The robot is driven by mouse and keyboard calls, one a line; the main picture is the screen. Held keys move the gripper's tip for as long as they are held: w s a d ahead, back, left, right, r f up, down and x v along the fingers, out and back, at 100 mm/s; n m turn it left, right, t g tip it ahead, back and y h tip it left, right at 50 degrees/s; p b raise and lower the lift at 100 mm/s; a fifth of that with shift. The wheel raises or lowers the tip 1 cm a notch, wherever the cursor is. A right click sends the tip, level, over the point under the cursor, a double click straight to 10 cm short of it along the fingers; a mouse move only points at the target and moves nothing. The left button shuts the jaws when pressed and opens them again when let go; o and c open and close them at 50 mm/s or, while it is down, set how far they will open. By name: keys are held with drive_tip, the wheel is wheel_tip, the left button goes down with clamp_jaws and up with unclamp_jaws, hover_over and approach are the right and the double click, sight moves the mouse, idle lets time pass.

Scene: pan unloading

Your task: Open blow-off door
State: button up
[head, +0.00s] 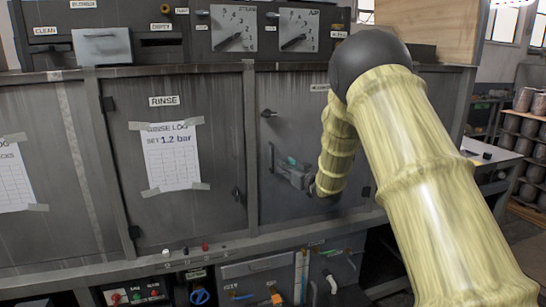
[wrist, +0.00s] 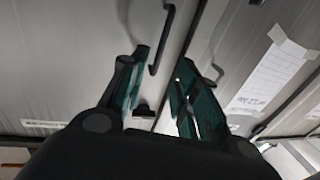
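The blow-off door (head: 300,110) is the grey panel right of the rinse door in the head view. It looks shut, and my arm hides its right part and part of its label (head: 318,88). A dark bar handle (wrist: 160,42) stands on it near its edge, also visible in the head view (head: 271,155). My gripper (head: 286,172) is in front of this door, close to the handle. In the wrist view my gripper (wrist: 163,58) is open, its teal-padded fingers apart. The handle shows between and beyond the fingertips; I cannot tell whether it touches them.
The rinse door (head: 170,215), with a taped paper log (head: 172,157), is shut to the left. A frame post (head: 250,145) separates the doors. Dials (head: 234,29) sit above. A ledge (head: 190,257) with small buttons runs below. Shelves of pots (head: 520,130) stand at the right.

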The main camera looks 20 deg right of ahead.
sight(273, 157)
drive_tip(key=p+x, duration=0.3)
drive_tip(key=x, duration=0.8)
drive_tip(key=shift+r, duration=0.1)
clamp_jaws()
